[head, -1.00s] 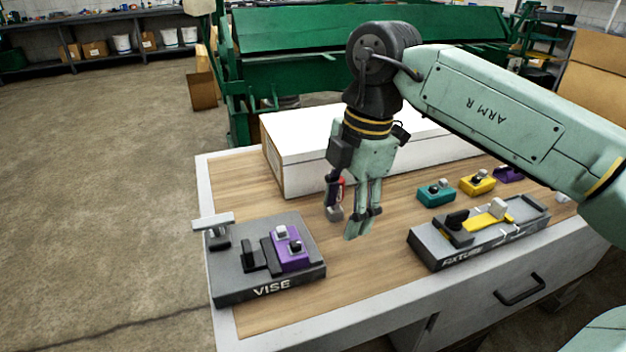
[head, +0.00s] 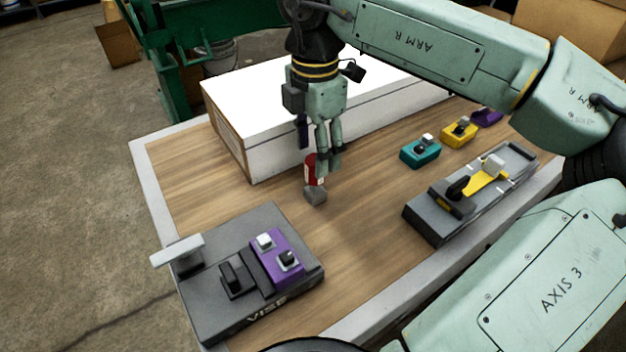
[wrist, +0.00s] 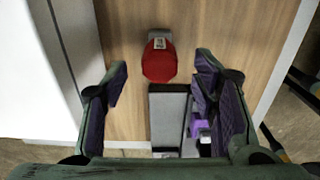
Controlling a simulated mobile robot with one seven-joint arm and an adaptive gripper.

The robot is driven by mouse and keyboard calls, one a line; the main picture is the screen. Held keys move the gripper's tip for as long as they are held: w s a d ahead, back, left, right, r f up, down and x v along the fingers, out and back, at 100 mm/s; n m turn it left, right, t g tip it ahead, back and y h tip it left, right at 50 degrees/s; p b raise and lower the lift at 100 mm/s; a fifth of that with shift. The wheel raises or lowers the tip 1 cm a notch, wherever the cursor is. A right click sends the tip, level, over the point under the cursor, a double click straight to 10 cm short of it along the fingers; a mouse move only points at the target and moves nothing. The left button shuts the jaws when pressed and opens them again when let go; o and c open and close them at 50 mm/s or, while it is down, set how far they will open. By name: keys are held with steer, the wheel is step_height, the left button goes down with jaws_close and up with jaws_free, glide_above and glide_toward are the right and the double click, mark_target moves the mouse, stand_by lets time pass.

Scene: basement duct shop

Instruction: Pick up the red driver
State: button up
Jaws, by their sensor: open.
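The red driver (head: 311,169) stands upright on the wooden bench top, with a small grey block (head: 315,195) at its foot. In the wrist view the driver (wrist: 158,63) shows from above as a round red top with a pale label. My gripper (head: 322,158) points down at the driver, and its fingers hide part of it in the head view. In the wrist view my gripper (wrist: 161,80) is open and empty, its purple-padded fingers spread wide. The driver lies between them sideways, just beyond the tips. I cannot tell whether either finger touches it.
A long white box (head: 255,112) stands close behind the driver. The grey vise (head: 215,310) with a purple block (head: 277,257) is at front left. The fixture (head: 430,222) is at right, with teal (head: 420,153) and yellow (head: 459,134) blocks behind it. Bare wood lies between vise and fixture.

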mark_target(315, 180)
steer(key=shift+f+p, duration=1.15)
steer(key=shift+f, duration=2.25)
jaws_close()
